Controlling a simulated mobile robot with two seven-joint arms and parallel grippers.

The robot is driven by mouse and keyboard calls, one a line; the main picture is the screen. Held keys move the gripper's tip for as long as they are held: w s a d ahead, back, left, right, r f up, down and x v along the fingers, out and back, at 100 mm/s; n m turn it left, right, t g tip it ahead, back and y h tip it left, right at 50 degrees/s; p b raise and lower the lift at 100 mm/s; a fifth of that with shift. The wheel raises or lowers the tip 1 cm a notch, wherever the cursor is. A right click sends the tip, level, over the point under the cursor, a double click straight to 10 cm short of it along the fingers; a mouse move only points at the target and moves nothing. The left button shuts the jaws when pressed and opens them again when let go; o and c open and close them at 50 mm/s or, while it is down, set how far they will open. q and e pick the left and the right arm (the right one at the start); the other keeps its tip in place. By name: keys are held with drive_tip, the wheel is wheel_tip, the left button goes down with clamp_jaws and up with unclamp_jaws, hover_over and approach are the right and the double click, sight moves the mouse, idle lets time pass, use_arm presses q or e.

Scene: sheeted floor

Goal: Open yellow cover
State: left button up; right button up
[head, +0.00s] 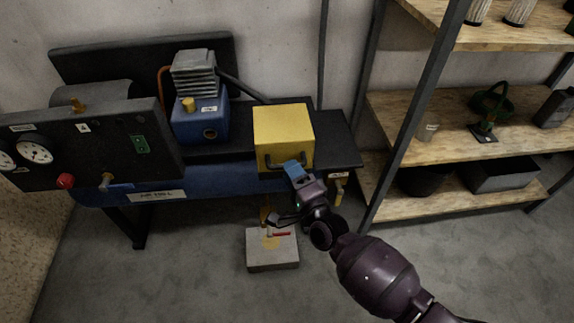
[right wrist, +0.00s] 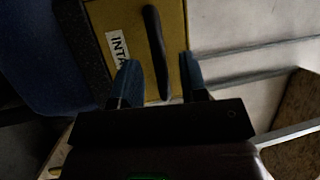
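The yellow cover (head: 283,125) is a box on the right end of the dark bench, and it looks closed. A dark handle runs across its front face, and the handle (right wrist: 155,45) also shows in the right wrist view with a white label (right wrist: 117,47) beside it. My right gripper (head: 293,168) is at the front of the cover, by the right part of the handle. In the right wrist view the two blue fingers (right wrist: 160,75) are apart, with the handle lying between them; I cannot tell whether they touch it. My left gripper is not in view.
A blue compressor unit (head: 202,125) stands left of the cover, and a gauge panel (head: 90,150) is further left. A wooden shelf rack (head: 460,125) stands to the right. A grey block (head: 272,255) sits on the floor below. The floor in front is mostly clear.

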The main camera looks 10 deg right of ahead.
drive_tip(key=shift+x, duration=1.15)
drive_tip(key=shift+c, duration=0.2)
clamp_jaws()
